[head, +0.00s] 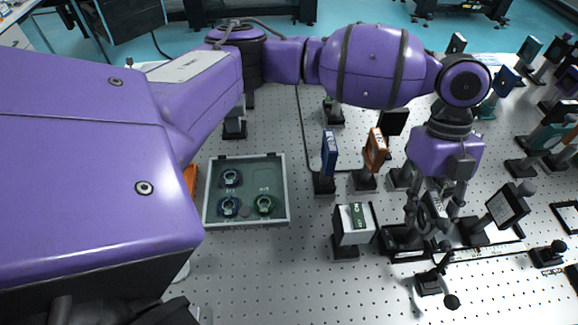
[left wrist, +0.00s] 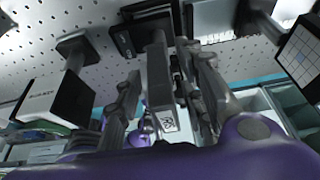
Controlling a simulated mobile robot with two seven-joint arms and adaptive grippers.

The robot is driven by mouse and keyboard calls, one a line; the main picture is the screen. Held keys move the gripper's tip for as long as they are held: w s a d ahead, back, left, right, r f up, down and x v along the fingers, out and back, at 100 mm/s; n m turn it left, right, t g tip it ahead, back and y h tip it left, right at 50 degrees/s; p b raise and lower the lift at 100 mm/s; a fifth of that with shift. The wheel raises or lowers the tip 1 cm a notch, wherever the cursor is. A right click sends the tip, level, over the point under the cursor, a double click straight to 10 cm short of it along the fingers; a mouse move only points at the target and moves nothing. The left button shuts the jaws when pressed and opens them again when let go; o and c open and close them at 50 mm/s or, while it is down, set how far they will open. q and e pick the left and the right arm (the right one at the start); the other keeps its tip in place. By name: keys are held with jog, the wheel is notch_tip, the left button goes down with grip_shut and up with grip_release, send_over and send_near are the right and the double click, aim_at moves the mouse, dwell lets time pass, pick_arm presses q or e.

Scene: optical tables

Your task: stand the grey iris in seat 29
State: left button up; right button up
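My left gripper (head: 432,217) points down at the right of the table, its fingers spread on both sides of the grey iris (head: 432,205). The iris stands roughly upright among the black mounts, and its lower end is partly hidden by the fingers. In the left wrist view, the iris (left wrist: 160,85) is seen nearly edge-on with a small printed tag, between the two fingers (left wrist: 165,95); narrow gaps seem to show beside it. I cannot read a seat number, and the seat under the iris is mostly hidden. My right gripper is not in view.
A white box-like mount (head: 354,230) stands just left, a dark tilted panel (head: 507,205) just right. A small lever-like part (head: 431,283) is in front. Blue (head: 329,153) and orange (head: 376,150) mounts stand behind. A tray (head: 246,222) with several round parts lies left.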

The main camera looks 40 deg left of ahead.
pick_arm(q)
jog(key=v, duration=0.9)
jog(key=shift+a+r, duration=0.1)
jog(key=shift+r, duration=0.2)
dwell(0.4)
